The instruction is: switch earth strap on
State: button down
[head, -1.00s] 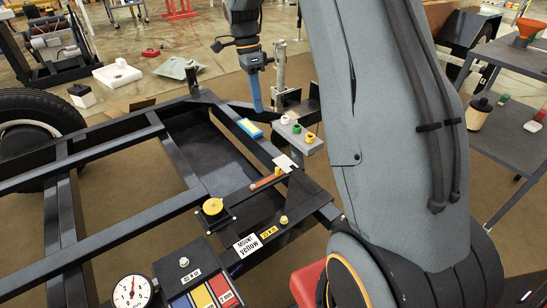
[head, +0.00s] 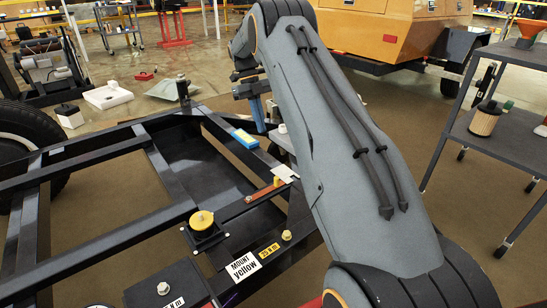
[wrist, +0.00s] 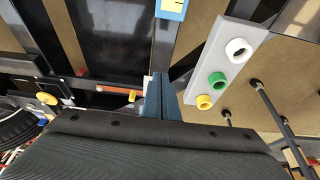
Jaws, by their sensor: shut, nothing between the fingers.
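An orange-brown strip (head: 262,192), perhaps the earth strap, lies on the black frame (head: 120,228) beside a small white plate (head: 284,173). I cannot tell its switch position. My gripper (head: 258,118) is shut and empty, its blue fingers pointing down at the far side of the frame. It is beyond the strip and right of a blue-and-yellow block (head: 244,138). In the wrist view the shut fingers (wrist: 158,95) are at the centre, apart from a grey panel with white, green and yellow sockets (wrist: 218,78) to their right.
A yellow knob (head: 202,220) and the "MOUNT yellow" label (head: 243,266) are on the near part of the frame. My arm covers most of the socket panel in the head view. A grey shelf cart (head: 500,137) stands at right and an orange machine (head: 400,30) behind.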

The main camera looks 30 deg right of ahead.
aim_at(270, 161)
jog(key=b+x, duration=0.2)
jog(key=x, duration=0.8)
jog(key=shift+s+f+b, duration=0.1)
jog(key=shift+f+b, duration=0.15)
jog(key=shift+b, duration=0.1)
jog(key=shift+s+d+r, duration=0.1)
jog(key=shift+s, duration=0.4)
jog(key=shift+s+d+r, duration=0.1)
jog(key=shift+s, duration=0.4)
jog(key=shift+s+d+b, duration=0.2)
jog(key=shift+s+b, duration=0.2)
jog(key=shift+s, duration=0.45)
jog(key=shift+d, duration=0.1)
